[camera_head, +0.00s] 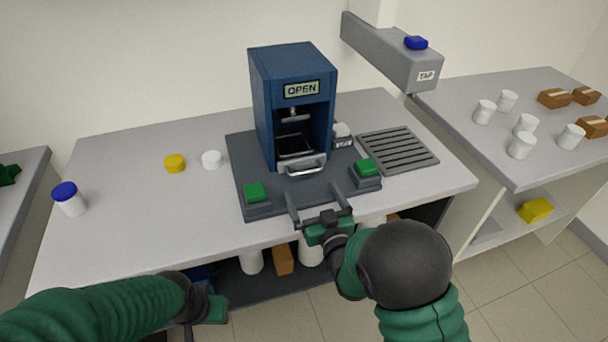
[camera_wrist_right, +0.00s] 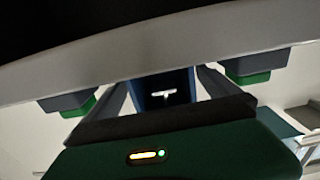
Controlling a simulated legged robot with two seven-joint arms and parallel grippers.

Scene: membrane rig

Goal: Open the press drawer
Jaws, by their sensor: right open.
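The blue press (camera_head: 283,75) stands on a dark base plate on the table and its display reads OPEN. The press drawer (camera_head: 302,165) sits low in its front opening, with a light grey handle across its front. My right gripper (camera_head: 319,205) is open and empty over the front edge of the base plate, in front of the drawer handle and apart from it. In the right wrist view its two fingers (camera_wrist_right: 163,97) are spread, with the blue press (camera_wrist_right: 165,88) showing between them. My left gripper (camera_head: 200,310) is low at the table's front left; its fingers are not clear.
Green buttons on grey blocks (camera_head: 256,192) (camera_head: 367,168) flank the drawer. A drain grate (camera_head: 398,149) and an overhead tap (camera_head: 400,60) are at right. A yellow cap (camera_head: 174,163), white cap (camera_head: 212,159) and blue-lidded jar (camera_head: 69,198) stand left. The table's left front is clear.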

